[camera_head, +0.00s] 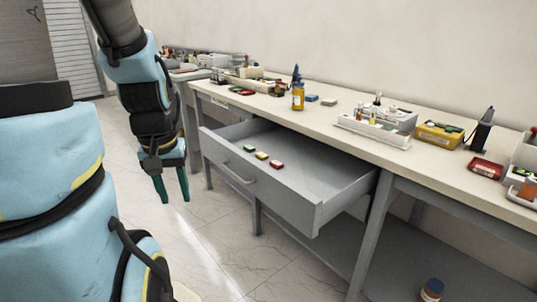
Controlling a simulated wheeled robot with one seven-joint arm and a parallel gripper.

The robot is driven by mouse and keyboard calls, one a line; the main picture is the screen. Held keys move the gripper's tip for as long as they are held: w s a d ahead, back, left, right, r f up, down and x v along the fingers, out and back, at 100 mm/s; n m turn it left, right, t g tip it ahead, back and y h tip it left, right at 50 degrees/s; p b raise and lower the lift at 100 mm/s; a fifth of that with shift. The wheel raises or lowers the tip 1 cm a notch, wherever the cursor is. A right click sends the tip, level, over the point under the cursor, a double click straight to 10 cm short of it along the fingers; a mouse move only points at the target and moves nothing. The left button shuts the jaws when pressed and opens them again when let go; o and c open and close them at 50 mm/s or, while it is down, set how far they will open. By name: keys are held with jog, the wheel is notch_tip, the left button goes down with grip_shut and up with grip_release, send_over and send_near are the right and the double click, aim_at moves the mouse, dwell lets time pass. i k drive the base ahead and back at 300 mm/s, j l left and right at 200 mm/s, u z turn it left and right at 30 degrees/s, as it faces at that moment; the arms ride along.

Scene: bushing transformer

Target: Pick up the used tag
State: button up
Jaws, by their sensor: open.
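Several tag-like small blocks lie in the open grey drawer (310,208). A green one (249,149), a yellow one (262,155) and a red one (277,164) sit in a slanting row near the drawer's front wall. Their labels are too small to read, so I cannot tell which is the used tag. My gripper (173,196) points down with its two dark green fingers apart and nothing between them. It hangs to the left of the drawer, apart from it and the blocks.
The long bench (350,140) runs above the drawer. An orange bottle (298,97), a white tray of bottles (375,129), a yellow box (438,135) and a red box (486,168) stand on it. The tiled floor (200,245) before the drawer is clear.

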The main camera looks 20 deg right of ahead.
aim_at(261, 156)
jog(key=i+j+z, duration=0.2)
jog(key=i, duration=0.25)
jog(key=i+j+z, duration=0.2)
jog(key=i, duration=0.2)
jog(key=i+j+z, duration=0.2)
jog(key=i, duration=0.25)
